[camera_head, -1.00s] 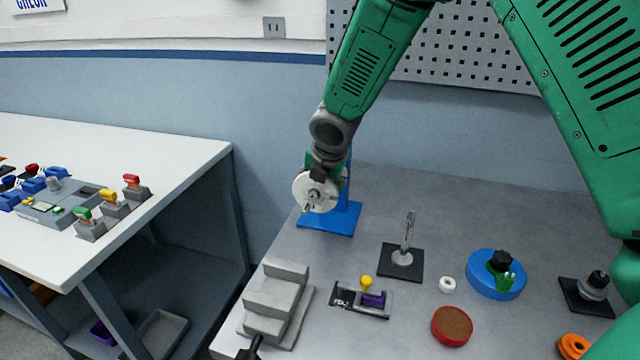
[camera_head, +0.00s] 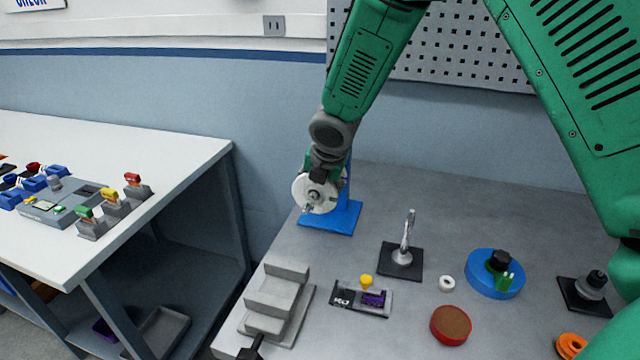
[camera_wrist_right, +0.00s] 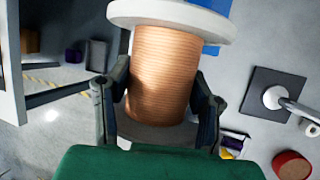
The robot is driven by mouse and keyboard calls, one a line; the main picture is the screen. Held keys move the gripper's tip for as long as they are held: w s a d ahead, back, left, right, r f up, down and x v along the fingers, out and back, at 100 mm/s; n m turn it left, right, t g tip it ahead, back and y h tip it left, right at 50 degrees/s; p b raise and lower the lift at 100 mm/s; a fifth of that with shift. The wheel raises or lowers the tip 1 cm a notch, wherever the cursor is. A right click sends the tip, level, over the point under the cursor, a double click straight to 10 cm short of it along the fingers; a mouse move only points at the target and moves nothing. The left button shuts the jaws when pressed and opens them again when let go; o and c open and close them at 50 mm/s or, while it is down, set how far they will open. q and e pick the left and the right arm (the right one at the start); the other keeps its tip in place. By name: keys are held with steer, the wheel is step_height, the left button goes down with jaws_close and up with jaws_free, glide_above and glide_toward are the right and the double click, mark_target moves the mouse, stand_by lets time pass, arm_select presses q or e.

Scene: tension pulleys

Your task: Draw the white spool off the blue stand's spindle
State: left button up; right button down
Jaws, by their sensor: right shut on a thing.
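The white spool (camera_head: 309,199) has white flanges and shows its round face in front of the blue stand (camera_head: 345,216) in the head view. In the right wrist view the spool's copper-coloured winding (camera_wrist_right: 163,75) sits between the fingers, with a white flange (camera_wrist_right: 170,17) at the top. My right gripper (camera_head: 322,174) is shut on it; in the right wrist view the gripper (camera_wrist_right: 162,100) has one finger on each side of the winding. The spindle is hidden by the spool, so I cannot tell how far the spool sits on it. My left gripper is not in view.
A grey stepped block (camera_head: 277,298) stands at the front left of the grey table. A metal post on a black base (camera_head: 402,262), a red round container (camera_head: 452,326) and a blue disc (camera_head: 495,275) are to the right. A white table (camera_head: 180,150) stands left, across a gap.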

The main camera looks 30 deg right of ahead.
mark_target(303, 212)
steer(key=shift+s+a, duration=1)
steer(key=shift+a, duration=0.25)
steer(key=shift+r+p, duration=0.2)
steer(key=shift+p, duration=0.25)
steer(key=shift+s+a, duration=1.1)
steer(key=shift+a, duration=0.2)
steer(key=shift+s+a, duration=0.1)
stand_by(0.6)
steer(key=shift+s+a, duration=1.05)
steer(key=shift+a, duration=0.2)
steer(key=shift+p, duration=0.4)
